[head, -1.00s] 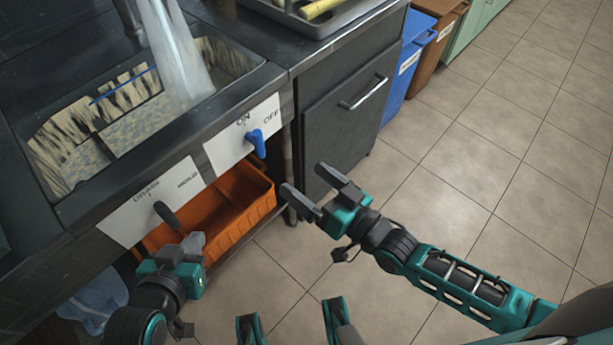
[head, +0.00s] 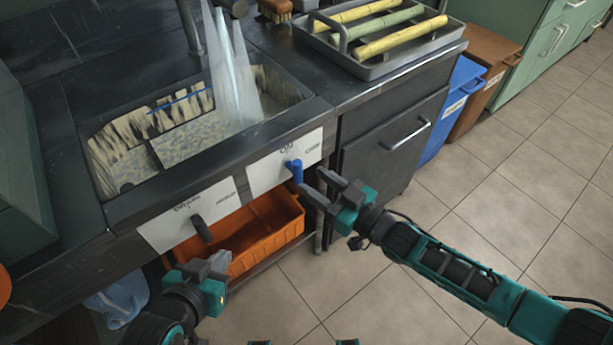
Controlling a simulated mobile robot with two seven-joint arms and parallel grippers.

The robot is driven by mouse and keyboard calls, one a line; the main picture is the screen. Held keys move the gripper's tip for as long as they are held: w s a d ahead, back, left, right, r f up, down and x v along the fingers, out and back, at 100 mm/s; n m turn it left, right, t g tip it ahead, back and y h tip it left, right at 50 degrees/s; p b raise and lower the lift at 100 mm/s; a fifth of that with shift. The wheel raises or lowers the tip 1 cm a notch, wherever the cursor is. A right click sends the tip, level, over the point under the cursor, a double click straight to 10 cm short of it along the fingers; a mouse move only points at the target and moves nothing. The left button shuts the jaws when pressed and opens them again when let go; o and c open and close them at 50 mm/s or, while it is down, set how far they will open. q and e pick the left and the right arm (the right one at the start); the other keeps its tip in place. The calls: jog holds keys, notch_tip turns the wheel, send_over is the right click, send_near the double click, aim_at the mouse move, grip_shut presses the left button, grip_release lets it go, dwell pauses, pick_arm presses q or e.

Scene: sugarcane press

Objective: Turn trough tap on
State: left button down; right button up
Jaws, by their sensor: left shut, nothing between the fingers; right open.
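The trough tap's blue handle (head: 295,170) hangs from a white plate (head: 262,176) on the trough's front, pointing down below the ON label, with OFF to its right. A clear stream (head: 235,70) falls into the trough (head: 130,212). My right gripper (head: 312,180) is open, its fingers just right of the blue handle. The lower fingertip is very close to the handle's end; I cannot tell if they touch. My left gripper (head: 217,262) is shut and empty, below a black lever (head: 201,228) on a second white plate.
An orange bin (head: 262,238) sits under the trough. A dark cabinet (head: 385,150) stands right of it, with a tray (head: 385,66) of cane pieces on top. Blue (head: 450,108) and brown (head: 485,85) bins stand further right. The tiled floor is open.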

aim_at(301, 173)
jog(key=shift+x, duration=1.75)
grip_shut()
